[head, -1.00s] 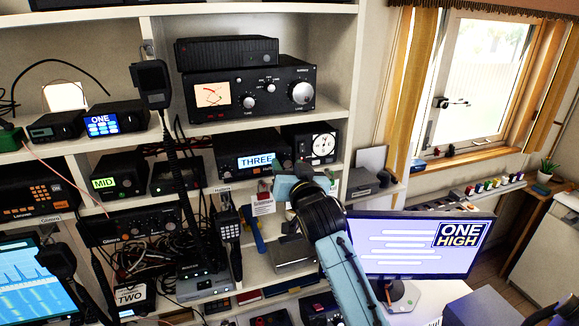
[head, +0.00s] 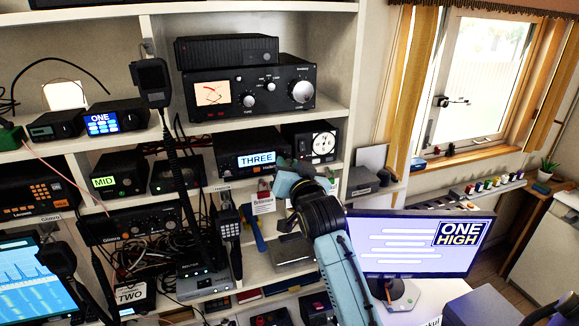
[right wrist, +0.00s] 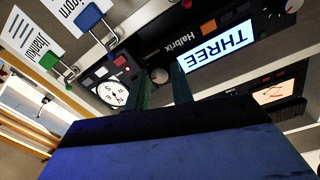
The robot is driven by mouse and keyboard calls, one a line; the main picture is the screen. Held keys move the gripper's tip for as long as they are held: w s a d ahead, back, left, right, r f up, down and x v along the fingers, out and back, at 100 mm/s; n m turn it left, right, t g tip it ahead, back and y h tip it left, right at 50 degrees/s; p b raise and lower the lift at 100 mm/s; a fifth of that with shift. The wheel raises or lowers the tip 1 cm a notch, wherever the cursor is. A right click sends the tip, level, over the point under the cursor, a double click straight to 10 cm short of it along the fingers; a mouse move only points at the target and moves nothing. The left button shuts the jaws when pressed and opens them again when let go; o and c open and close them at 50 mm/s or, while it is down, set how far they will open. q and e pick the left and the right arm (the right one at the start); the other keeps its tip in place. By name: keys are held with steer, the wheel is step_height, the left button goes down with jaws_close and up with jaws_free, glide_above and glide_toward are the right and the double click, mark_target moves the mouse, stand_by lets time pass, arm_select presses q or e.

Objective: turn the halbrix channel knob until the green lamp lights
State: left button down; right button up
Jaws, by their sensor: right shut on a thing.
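The Halbrix radio (head: 241,146) is a dark box with a lit THREE display, on the middle shelf. In the right wrist view it appears upside down, with its name and the THREE display (right wrist: 216,47) plain to read. A round knob (right wrist: 160,75) on its front sits between the fingertips of my right gripper (right wrist: 162,88), which is shut on it. In the head view my right gripper (head: 287,170) reaches the radio's lower right corner and hides the knob. I see no lit green lamp on the visible front. My left gripper is out of view.
A dial unit (head: 323,142) stands right of the radio, and a large metered unit (head: 250,88) sits on the shelf above. A ONE HIGH monitor (head: 415,243) stands at the lower right, close to my right arm.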

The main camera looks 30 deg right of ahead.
steer(key=shift+m, duration=3.6)
steer(key=o, duration=1)
steer(key=shift+s, duration=0.1)
